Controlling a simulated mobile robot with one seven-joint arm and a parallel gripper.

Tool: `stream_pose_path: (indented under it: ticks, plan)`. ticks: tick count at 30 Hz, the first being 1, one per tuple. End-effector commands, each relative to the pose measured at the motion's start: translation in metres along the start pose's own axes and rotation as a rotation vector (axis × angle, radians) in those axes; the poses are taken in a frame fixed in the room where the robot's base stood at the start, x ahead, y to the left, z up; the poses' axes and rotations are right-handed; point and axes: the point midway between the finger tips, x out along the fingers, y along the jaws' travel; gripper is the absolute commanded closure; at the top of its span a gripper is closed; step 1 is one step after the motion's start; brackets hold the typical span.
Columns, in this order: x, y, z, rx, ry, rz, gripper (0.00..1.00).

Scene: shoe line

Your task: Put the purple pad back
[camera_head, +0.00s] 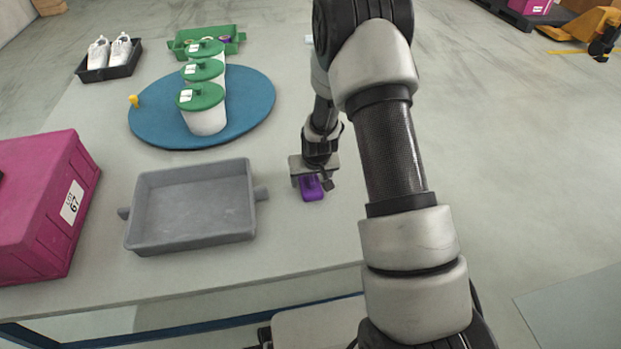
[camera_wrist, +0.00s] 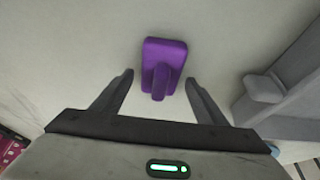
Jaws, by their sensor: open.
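The purple pad (camera_head: 312,188) lies on the grey table (camera_head: 300,238), to the right of the grey tray. It has a raised handle on top, seen in the wrist view as a ridge on the purple pad (camera_wrist: 163,66). My gripper (camera_head: 316,182) is low over the table just behind the pad and partly hides it in the head view. In the wrist view my gripper (camera_wrist: 160,84) is open, with one finger on each side of the pad's handle end. The fingers do not touch the pad.
An empty grey tray (camera_head: 192,242) with side handles stands left of the pad; its edge also shows in the wrist view (camera_wrist: 285,100). A magenta crate (camera_head: 35,200) is at the left. White tubs with green lids stand on a blue round mat (camera_head: 245,112). A green tray (camera_head: 180,48) and a black shoe tray (camera_head: 108,72) are behind.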

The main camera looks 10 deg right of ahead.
Motion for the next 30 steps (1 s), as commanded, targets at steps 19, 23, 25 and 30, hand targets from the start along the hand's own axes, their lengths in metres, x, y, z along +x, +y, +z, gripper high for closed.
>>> stream_pose_path:
  ticks: [19,23,25,30]
  plan:
    - [-0.112,0.000,-0.003,0.000,0.002,0.000,0.33]
    - [-0.124,0.000,-0.002,0.000,0.002,0.000,0.33]
    - [-0.137,0.000,-0.006,0.000,0.008,0.000,0.33]
    - [-0.214,0.001,-0.016,0.000,0.032,0.003,0.33]
